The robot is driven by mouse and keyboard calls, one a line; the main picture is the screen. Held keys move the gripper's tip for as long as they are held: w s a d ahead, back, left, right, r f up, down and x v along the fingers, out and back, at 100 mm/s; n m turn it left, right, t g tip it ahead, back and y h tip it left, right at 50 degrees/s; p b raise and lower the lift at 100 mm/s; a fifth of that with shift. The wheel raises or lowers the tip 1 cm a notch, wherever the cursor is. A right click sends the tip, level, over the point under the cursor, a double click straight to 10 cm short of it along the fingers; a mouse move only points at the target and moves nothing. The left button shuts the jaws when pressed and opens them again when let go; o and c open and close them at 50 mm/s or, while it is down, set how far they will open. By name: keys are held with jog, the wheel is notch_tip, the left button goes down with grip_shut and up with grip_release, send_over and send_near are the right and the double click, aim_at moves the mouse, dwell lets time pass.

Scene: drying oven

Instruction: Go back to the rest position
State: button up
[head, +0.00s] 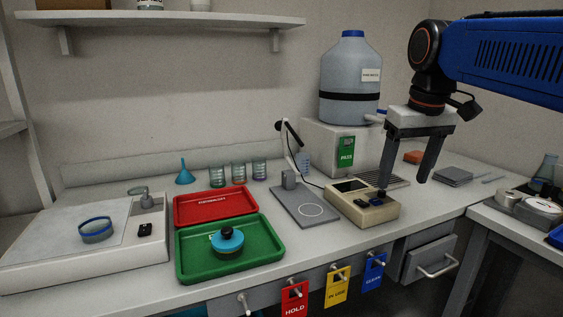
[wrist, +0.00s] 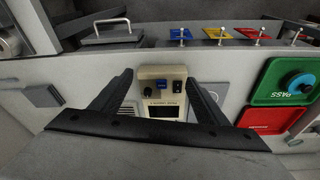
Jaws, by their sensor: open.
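My gripper (head: 406,175) hangs from the blue arm at the right of the head view, above the bench near a beige instrument box (head: 362,205). Its two dark fingers are apart, with nothing between them. One finger overlaps the box's right edge in the head view; I cannot tell contact there, though the wrist view suggests a gap.
A green tray (head: 190,267) holds a teal round piece with a black knob (head: 227,241). A red tray (head: 185,216) lies behind it. A large grey-blue jug (head: 348,85) stands at the back. Tags hang on the bench front. A second bench (head: 487,222) stands at right.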

jog(key=s+d+f+m+t, duration=0.1)
jog(key=s+f, duration=0.7)
jog(key=f, duration=0.4)
jog(key=s+d+f+m+t, duration=0.1)
jog(key=s+f, duration=0.8)
jog(key=f, duration=0.4)
jog(key=shift+s+d, duration=0.3)
jog(key=shift+d, duration=0.05)
